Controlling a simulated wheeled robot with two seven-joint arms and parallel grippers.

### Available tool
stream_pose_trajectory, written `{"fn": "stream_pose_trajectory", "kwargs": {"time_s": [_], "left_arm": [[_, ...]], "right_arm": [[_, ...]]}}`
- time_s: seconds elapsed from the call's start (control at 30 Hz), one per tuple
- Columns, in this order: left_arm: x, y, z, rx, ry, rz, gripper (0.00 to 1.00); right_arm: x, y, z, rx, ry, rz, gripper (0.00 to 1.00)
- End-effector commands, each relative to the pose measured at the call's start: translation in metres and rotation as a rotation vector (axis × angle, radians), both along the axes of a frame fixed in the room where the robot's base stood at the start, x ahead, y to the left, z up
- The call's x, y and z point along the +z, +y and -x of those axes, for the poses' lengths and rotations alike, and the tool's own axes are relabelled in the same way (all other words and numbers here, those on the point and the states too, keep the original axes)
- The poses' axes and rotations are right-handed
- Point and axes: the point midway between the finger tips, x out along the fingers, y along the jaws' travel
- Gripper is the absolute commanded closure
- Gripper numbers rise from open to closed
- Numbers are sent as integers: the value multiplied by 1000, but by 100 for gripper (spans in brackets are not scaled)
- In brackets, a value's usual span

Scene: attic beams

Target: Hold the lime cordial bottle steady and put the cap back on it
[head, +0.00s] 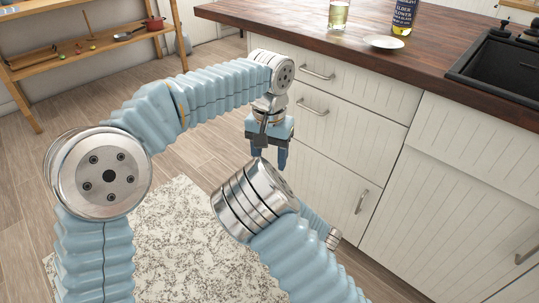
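A container of pale yellow-green liquid (338,17) stands on the wooden counter at the top edge of the head view. Its top is cut off, and I cannot read its label. A bottle with a dark blue label reading "elder flower" (403,17) stands to its right, also cut off at the top. I cannot make out a cap or confirm which is lime cordial. My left gripper (270,157) points down in front of the drawers, below counter height, open and empty, well away from both. My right gripper is not visible; its arm is low in the middle.
A black sink (497,70) is at the right. White cabinets (425,180) with handles stand below. A wooden shelf (85,55) with a red pot is at the far left.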

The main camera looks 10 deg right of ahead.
Motion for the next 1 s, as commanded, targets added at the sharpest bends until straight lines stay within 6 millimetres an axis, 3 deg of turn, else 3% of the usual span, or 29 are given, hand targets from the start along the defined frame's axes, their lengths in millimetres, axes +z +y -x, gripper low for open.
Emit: {"fn": "stream_pose_trajectory", "kwargs": {"time_s": [0.17, 0.6, 1.0], "left_arm": [[-11, 0, 0, -1, 2, -2, 46], [-72, 0, 0, -3, 1, -2, 46], [-80, 0, 0, -3, 0, 0, 46]], "right_arm": [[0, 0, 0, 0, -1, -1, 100], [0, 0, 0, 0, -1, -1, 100], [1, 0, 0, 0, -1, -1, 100]]}}
